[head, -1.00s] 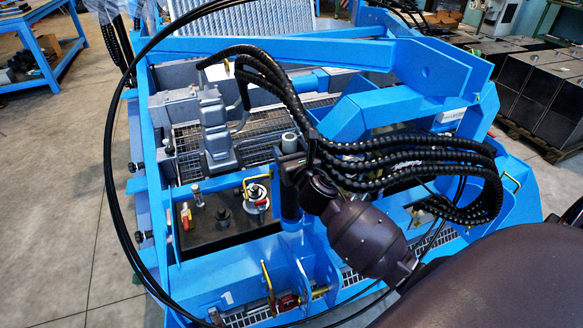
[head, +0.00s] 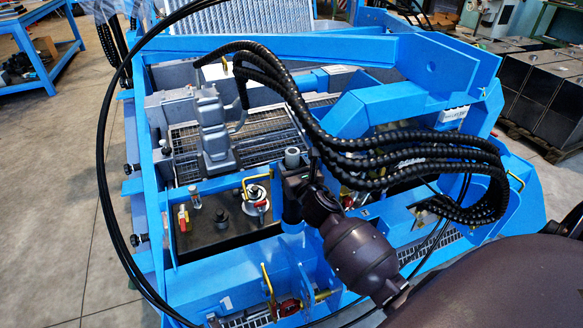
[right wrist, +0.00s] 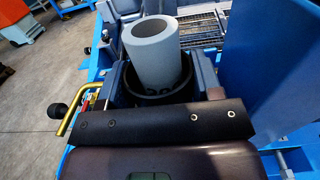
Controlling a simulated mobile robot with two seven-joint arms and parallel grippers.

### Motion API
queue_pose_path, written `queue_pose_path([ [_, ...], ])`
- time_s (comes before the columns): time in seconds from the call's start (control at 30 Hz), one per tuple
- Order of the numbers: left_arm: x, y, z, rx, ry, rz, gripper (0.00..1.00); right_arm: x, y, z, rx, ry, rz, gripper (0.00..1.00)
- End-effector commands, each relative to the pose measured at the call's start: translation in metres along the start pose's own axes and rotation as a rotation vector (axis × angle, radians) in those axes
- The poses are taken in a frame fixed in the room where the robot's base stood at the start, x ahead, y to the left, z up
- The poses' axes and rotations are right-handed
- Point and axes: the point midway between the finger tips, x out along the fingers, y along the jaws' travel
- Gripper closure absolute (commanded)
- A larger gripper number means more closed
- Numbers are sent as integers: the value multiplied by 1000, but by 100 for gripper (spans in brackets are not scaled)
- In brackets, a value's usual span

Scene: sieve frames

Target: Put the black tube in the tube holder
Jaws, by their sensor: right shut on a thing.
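My right gripper (head: 293,188) is over the front middle of the blue machine frame and is shut on a dark, black-rimmed tube (right wrist: 150,98). In the right wrist view the gripper's fingers (right wrist: 162,82) lie on either side of the tube. A light grey hollow cylinder (right wrist: 158,52) rises out of the dark rim; its top also shows above the gripper in the head view (head: 292,155). A dark blue cylindrical part (head: 291,212) shows directly below the gripper, roughly upright. The gripper hides where these parts meet, and I cannot tell which is the tube holder. My left gripper is out of view.
Black corrugated hoses (head: 400,160) loop close to the right of the gripper. A yellow handle (right wrist: 70,115) and red-handled valves (head: 262,207) are to its left. A grey motor-like unit (head: 215,135) stands behind left. Bare floor (head: 60,200) lies left of the frame.

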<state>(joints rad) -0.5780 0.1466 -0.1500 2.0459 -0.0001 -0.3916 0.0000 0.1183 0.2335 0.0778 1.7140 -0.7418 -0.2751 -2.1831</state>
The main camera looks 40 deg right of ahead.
Motion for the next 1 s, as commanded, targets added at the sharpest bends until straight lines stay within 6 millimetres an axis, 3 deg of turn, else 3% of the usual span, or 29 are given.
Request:
queue_pose_path([
  [0.37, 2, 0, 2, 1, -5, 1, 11, 0, 0, -2, -1, -2, 0, 83],
  [0.4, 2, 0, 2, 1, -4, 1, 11, 0, 0, -2, -1, -1, 0, 36],
  [0.53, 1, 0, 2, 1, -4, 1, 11, 0, 0, -1, -1, -2, 0, 16],
  [0.9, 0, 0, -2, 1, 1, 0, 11, 0, 0, 4, 1, -3, 0, 15],
  [1.0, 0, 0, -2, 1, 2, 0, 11, -10, 0, 1, -1, 0, 0, 15],
])
